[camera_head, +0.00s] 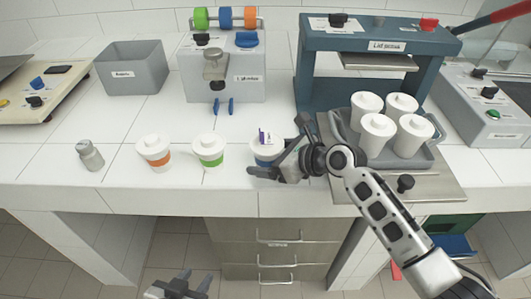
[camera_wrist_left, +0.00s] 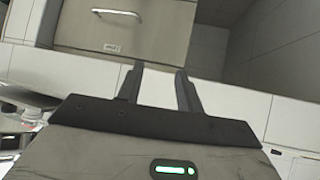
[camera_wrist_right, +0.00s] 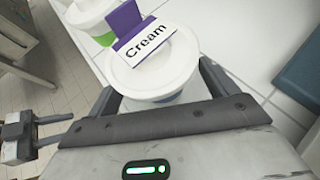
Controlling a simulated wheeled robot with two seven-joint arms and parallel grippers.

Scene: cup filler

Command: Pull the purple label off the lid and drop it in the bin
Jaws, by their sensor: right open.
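The purple label (camera_head: 262,137) stands up from the white lid of the blue-banded cup (camera_head: 264,158). In the right wrist view the label (camera_wrist_right: 124,20) is purple with a white part reading "Cream", on the round lid (camera_wrist_right: 150,78). My right gripper (camera_head: 278,148) is open, with one finger on each side of this cup below the lid; whether the fingers touch it I cannot tell. My left gripper (camera_head: 182,284) is open and empty, low in front of the counter; its fingers (camera_wrist_left: 158,82) point towards the drawers. A grey bin (camera_head: 132,72) with a small tag stands at the back left.
An orange-banded cup (camera_head: 154,152) and a green-banded cup (camera_head: 209,150) stand left of the blue-banded one. A grey shaker (camera_head: 90,155) is further left. Drawers (camera_head: 277,255) are below the counter.

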